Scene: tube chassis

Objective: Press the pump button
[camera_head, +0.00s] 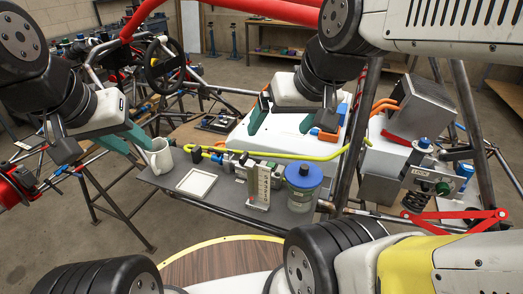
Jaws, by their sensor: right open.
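A clear jar with a blue lid and raised blue top (303,175) stands at the front right of the grey work shelf; I cannot tell whether this top is the pump button. A small upright labelled panel (262,185) stands to its left. My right gripper (279,130) is open and empty, with teal fingers pointing down over the white surface behind the jar. My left gripper (115,158) appears open, its teal fingers spread, to the left of the white mug (160,157). One finger is close to the mug; I cannot tell whether they touch.
A white square tray (196,183) lies on the shelf between mug and panel. A yellow hose (270,154) runs behind the jar. Black chassis tubes (350,130) rise to its right, beside a metal box (418,105). A steering wheel (165,65) stands behind.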

